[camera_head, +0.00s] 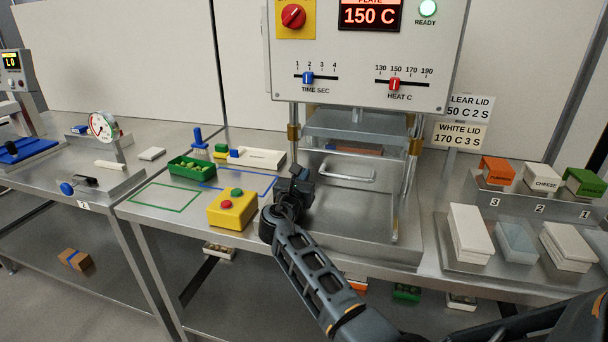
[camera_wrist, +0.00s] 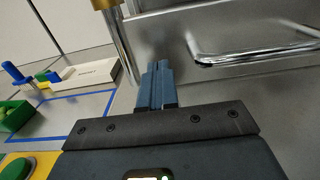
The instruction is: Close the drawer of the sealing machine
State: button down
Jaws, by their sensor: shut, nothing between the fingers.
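The sealing machine (camera_head: 365,55) stands at the middle of the bench. Its drawer (camera_head: 345,197) has a plain metal front with a bar handle (camera_head: 347,175). In the wrist view the handle (camera_wrist: 255,55) is at the upper right, on the metal front (camera_wrist: 225,85). My gripper (camera_head: 303,178) is at the left end of the drawer front. In the wrist view its fingers (camera_wrist: 157,85) are together and empty, left of the handle. I cannot tell whether the fingertips touch the metal. How far the drawer stands out is also unclear.
A yellow button box (camera_head: 232,209) stands left of my gripper. A green tray (camera_head: 192,167) and a white box (camera_head: 258,159) lie behind it. At right are stacked white lids (camera_head: 469,233) and labelled blocks (camera_head: 541,177). Metal posts (camera_head: 294,131) flank the machine.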

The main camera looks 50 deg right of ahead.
jog(key=v, duration=1.1)
jog(key=shift+a+b, duration=0.25)
jog(key=shift+b, duration=0.15)
jog(key=shift+f, duration=0.1)
